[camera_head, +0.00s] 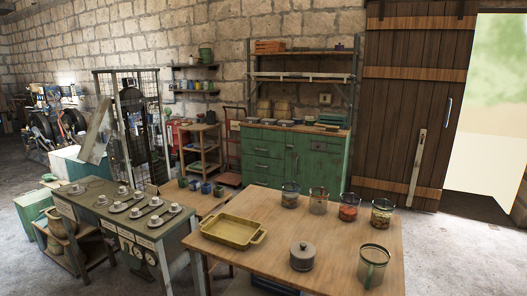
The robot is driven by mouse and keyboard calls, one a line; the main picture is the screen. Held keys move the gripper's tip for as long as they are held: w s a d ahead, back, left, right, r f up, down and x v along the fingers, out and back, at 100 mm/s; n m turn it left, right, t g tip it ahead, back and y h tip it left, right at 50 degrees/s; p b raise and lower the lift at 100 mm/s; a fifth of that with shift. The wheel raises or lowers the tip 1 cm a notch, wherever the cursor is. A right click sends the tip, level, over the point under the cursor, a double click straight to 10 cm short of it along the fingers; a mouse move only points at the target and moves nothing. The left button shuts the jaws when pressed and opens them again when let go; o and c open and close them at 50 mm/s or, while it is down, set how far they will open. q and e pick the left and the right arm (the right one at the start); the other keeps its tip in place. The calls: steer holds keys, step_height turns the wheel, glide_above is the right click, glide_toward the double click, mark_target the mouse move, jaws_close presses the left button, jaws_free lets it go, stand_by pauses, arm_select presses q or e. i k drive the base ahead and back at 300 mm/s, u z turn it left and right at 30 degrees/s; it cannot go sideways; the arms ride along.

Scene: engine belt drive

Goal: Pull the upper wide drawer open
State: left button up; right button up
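A green cabinet (292,160) stands against the back stone wall. Its left part has a stack of drawer fronts with small dark handles; the uppermost one (262,135) appears flush and shut. Its right part has a door-like panel (325,169) below another front. The lower cabinet is partly hidden by the wooden table and its jars. I cannot tell for sure which front is the upper wide drawer. Neither of my grippers shows in the head view.
A wooden table (335,245) stands in front, bearing a yellow tray (234,231), a grey lidded pot (302,256), a glass mug (373,266) and several jars. A green-grey table (95,205) with cups is at left. Bare floor (450,245) lies right, near an open doorway.

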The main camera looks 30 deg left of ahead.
mark_target(274, 150)
steer(key=z, duration=1.15)
steer(key=i, duration=3.5)
steer(key=u, duration=1.85)
steer(key=i, duration=3.5)
steer(key=u, duration=2.35)
